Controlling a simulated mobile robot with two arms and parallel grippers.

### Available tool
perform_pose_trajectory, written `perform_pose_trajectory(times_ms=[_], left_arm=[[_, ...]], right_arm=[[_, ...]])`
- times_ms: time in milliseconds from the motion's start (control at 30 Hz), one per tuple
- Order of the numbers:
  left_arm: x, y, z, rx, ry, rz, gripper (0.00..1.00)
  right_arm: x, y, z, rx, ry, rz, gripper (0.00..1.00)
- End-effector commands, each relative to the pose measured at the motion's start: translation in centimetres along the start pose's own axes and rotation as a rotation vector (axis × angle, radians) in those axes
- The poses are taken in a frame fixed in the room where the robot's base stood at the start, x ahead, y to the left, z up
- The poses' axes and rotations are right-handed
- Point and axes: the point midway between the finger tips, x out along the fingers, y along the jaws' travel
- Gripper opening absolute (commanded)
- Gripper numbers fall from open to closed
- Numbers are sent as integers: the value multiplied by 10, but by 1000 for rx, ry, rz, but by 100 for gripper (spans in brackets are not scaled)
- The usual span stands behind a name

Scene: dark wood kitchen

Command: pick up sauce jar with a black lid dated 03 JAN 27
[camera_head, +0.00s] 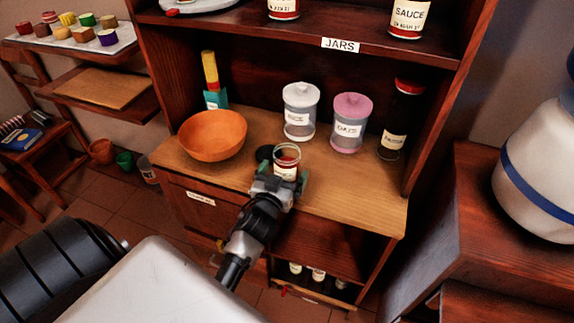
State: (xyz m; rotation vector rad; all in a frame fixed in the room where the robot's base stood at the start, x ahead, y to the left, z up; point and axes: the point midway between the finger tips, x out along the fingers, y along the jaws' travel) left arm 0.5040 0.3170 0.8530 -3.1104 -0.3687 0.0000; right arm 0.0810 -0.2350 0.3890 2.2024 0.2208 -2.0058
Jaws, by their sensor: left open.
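A small glass jar (287,155) with dark red contents stands on the wooden counter (340,190); no lid shows on its top and its label is mostly hidden. A dark round thing, perhaps a black lid (264,153), lies to its left. My left gripper (279,178) is open at the near side of the jar, its fingers to either side; I cannot tell whether they touch it. A jar labelled SAUCE (408,18) and another labelled jar (284,9) stand on the upper shelf. Their tops are cut off and their dates are unclear. My right gripper is not in view.
An orange bowl (213,136) stands left of the jar. A white canister (300,111), a pink canister (349,122) and a dark red-lidded bottle (401,120) stand behind and right. The shelf (345,46) overhangs the counter. The counter's front right is clear.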

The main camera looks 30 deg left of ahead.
Motion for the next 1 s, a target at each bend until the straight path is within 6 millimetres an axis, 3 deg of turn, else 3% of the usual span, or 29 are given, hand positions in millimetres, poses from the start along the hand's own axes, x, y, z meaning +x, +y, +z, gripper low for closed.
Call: perform_pose_trajectory(times_ms=[200, 500, 900, 1000], left_arm=[[30, -3, 0, 0, 2, 0, 100], [34, -3, 1, 1, 0, 0, 98], [33, -3, 1, 0, 0, 0, 37], [34, -3, -1, 0, 4, 0, 34]], right_arm=[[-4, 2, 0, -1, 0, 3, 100], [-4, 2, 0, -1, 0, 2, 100], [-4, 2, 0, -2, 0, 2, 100], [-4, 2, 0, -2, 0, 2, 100]])
